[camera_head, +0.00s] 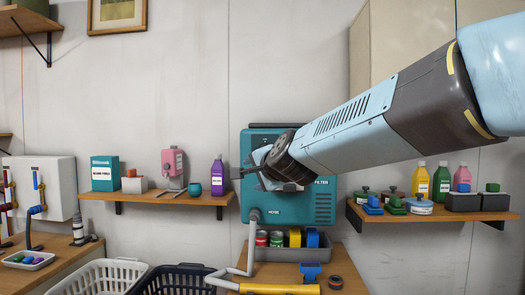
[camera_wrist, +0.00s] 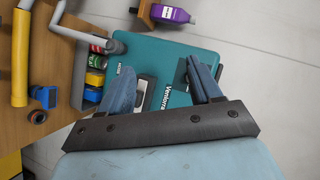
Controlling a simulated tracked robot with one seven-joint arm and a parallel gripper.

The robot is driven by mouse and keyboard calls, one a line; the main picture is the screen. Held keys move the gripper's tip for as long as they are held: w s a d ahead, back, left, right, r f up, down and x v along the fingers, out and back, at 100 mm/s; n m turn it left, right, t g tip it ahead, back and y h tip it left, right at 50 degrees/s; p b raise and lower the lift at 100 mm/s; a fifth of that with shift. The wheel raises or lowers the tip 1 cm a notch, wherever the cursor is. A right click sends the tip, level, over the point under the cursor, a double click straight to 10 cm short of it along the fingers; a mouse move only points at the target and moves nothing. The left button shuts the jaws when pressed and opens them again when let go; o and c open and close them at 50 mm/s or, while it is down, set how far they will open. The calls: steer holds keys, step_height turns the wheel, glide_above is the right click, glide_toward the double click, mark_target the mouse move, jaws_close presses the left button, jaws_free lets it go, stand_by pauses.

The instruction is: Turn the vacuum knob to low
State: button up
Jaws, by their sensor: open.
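A pale plate with a dark part (camera_wrist: 146,92) shows beside the left finger. I cannot clearly make out the knob or its setting.
Cans and tape rolls (camera_head: 295,238) sit below the unit. A yellow tube (camera_head: 280,289) lies on the bench front. A shelf (camera_head: 160,197) with a purple bottle (camera_head: 217,176) is on the left, another shelf (camera_head: 432,213) with bottles on the right.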

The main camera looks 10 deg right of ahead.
steer(key=w+d+r+m+t+h, duration=0.1)
steer(key=w+d+m+h, duration=0.3)
steer(key=w+m, duration=0.5)
steer(key=w+d+r+m+t+h, duration=0.1)
steer(key=w+d+r+m+h, duration=0.2)
steer(key=w+m, duration=0.5)
steer(key=w+d+h, duration=0.1)
steer(key=w+h, duration=0.1)
steer(key=w, duration=0.6)
steer(key=shift+r+m, duration=0.2)
steer(key=shift+m, duration=0.2)
steer(key=shift+s, duration=0.1)
steer(key=c, duration=1)
